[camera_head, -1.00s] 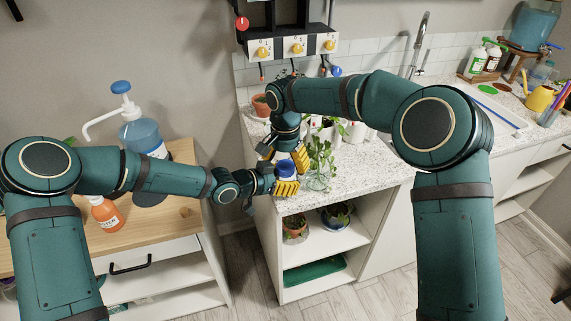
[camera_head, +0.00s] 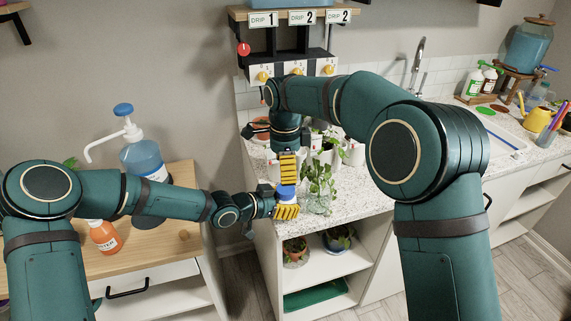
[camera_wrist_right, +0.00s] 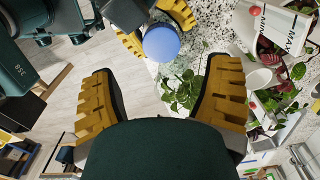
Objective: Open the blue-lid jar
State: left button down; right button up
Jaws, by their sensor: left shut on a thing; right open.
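The blue lid (camera_head: 286,191) of the jar shows at the counter's left front corner in the head view. My left gripper (camera_head: 286,206) is shut on the jar; its yellow fingers hide most of the body. In the right wrist view the round blue lid (camera_wrist_right: 161,42) lies between the left gripper's yellow fingers, seen from above. My right gripper (camera_head: 288,167) is just above the lid, pointing down. In its wrist view the right gripper (camera_wrist_right: 162,85) is open and empty, its fingers spread wide, and the lid is beyond the fingertips.
A glass vase with a leafy plant (camera_head: 318,190) stands close to the right of the jar. Other potted plants are behind on the speckled counter (camera_head: 360,200). A pump bottle (camera_head: 143,160) and an orange bottle (camera_head: 103,236) stand on the wooden cabinet at left.

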aim_at(286, 189)
jog(key=shift+r+m, duration=0.4)
jog(key=shift+m, duration=0.8)
jog(key=shift+f, duration=3.9)
jog(key=c, duration=1.3)
jog(key=n, duration=0.5)
jog(key=shift+w, duration=0.1)
jog(key=n, duration=0.3)
jog(key=shift+n, duration=0.3)
jog(key=n, duration=0.7)
